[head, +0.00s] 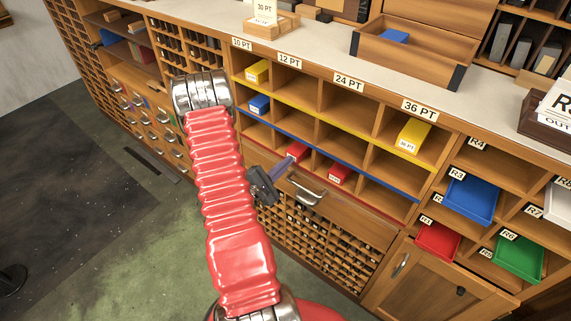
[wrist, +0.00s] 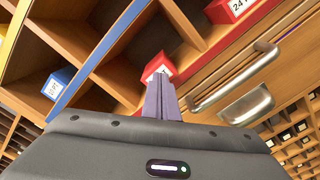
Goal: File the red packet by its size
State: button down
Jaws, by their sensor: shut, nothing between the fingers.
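A red packet (head: 298,151) sits in the bottom, red-edged row of the sorting rack, in what looks like the 12 PT column. It also shows in the wrist view (wrist: 159,65), its label partly hidden by my fingers. My gripper (head: 288,162) is shut and empty, its fingertips right at the packet's front; I cannot tell whether they touch it. The closed fingers also show in the wrist view (wrist: 160,90). A second red packet (head: 340,173), labelled 24 PT in the wrist view (wrist: 232,8), sits one column to the right.
A blue packet (head: 259,103) and a yellow packet (head: 258,70) sit in the 10 PT column. Another yellow packet (head: 412,135) sits under 36 PT. A metal drawer handle (head: 307,191) juts out below the red row. Coloured trays stand at right, including a blue tray (head: 470,197).

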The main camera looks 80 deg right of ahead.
jog(key=shift+s+d, duration=0.2)
jog(key=shift+d, duration=0.25)
dwell(0.3)
jog(key=shift+v, duration=1.5)
jog(key=shift+w+a, duration=0.1)
jog(key=v, duration=1.3)
jog(key=shift+a, duration=0.3)
jog(key=shift+w+f, duration=0.1)
jog(key=shift+w, duration=0.05)
